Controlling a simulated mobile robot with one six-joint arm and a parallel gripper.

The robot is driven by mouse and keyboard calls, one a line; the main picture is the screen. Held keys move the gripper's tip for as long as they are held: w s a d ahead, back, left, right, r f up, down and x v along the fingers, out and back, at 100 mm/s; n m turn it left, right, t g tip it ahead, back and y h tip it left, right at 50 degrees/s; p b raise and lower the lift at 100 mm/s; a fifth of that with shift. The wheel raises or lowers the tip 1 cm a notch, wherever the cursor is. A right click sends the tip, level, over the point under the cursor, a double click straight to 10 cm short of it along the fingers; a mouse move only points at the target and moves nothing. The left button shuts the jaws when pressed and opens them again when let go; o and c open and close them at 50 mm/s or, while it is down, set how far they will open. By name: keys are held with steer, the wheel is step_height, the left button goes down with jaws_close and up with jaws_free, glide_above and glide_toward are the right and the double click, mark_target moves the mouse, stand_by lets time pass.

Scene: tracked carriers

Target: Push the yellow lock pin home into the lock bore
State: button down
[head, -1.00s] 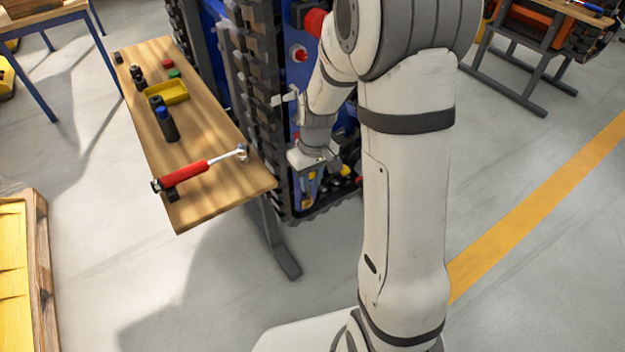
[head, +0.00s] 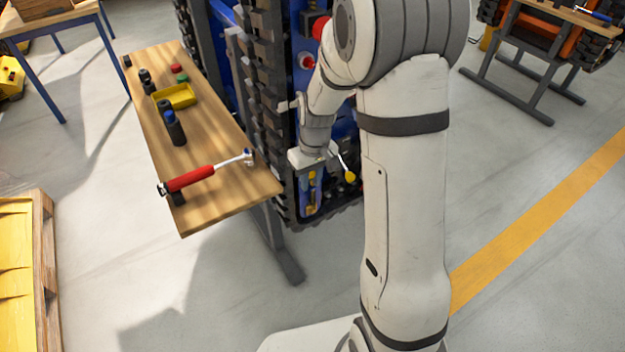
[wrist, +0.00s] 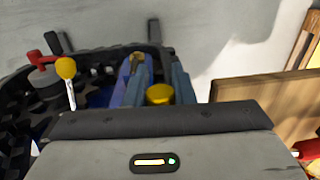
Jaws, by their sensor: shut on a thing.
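The yellow lock pin shows as a round yellow head (wrist: 159,94) in the wrist view, between the two blue-grey fingers of my gripper (wrist: 157,84). My gripper is shut on it. In the head view my gripper (head: 311,179) points down at the lower end of the blue tracked carrier (head: 351,131), with a yellow spot of the pin between the fingers. The lock bore cannot be made out, and how deep the pin sits cannot be told.
A lever with a yellow ball knob (head: 350,176) stands close to the right of my gripper. It also shows in the wrist view (wrist: 66,68), near a red-handled part (wrist: 42,62). A wooden bench (head: 220,205) with a red-handled wrench (head: 195,178) stands left.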

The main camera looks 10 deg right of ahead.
steer(key=shift+w+a, duration=0.2)
steer(key=shift+w, duration=0.45)
steer(key=shift+w+a, duration=0.2)
steer(key=shift+w, duration=0.4)
